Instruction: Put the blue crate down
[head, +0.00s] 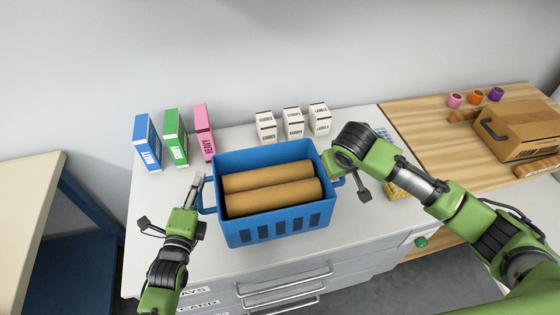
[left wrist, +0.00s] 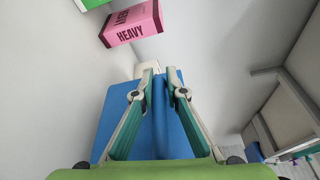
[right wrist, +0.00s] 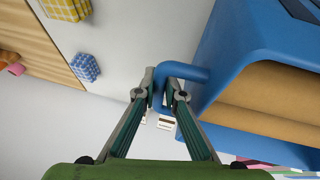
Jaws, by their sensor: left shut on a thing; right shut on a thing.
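The blue crate (head: 276,217) is held between my two arms over the white counter (head: 150,225), roughly level. Two brown rolls (head: 270,197) lie in it. My left gripper (head: 202,187) is shut on the crate's left handle; the left wrist view shows the fingers (left wrist: 161,88) closed over blue plastic. My right gripper (right wrist: 163,92) is shut on the right handle (right wrist: 188,70), which shows clearly in the right wrist view. In the head view my right wrist hides most of that grip. I cannot tell whether the crate's underside touches the counter.
Blue, green and pink boxes (head: 203,133) stand at the back left. Several small white boxes (head: 292,122) stand behind the crate. A yellow checked block (head: 397,191) is right of it. A wooden table (head: 430,125) with a cardboard box (head: 520,128) adjoins at right. Drawers (head: 285,283) are below the front edge.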

